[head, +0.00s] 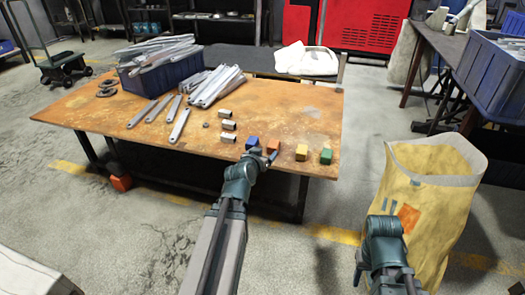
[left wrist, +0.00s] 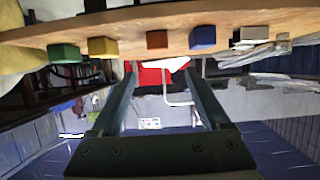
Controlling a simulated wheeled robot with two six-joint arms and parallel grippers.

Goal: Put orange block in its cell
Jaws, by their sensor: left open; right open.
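On the front edge of the rusty table (head: 285,115) stand several small coloured blocks in a row. My left gripper (head: 270,157) is open and empty, in front of the blue and red blocks, left of the orange one. My right gripper (head: 389,204) is open, in front of the yellow bag. I cannot make out a cell.
Several small metal-faced pieces (head: 228,125) lie behind the blue block. Flat grey brackets (head: 217,85) and a blue bin (head: 160,76) fill the table's left and back. The yellow bag (head: 440,200) stands right of the table. The table's right surface is bare.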

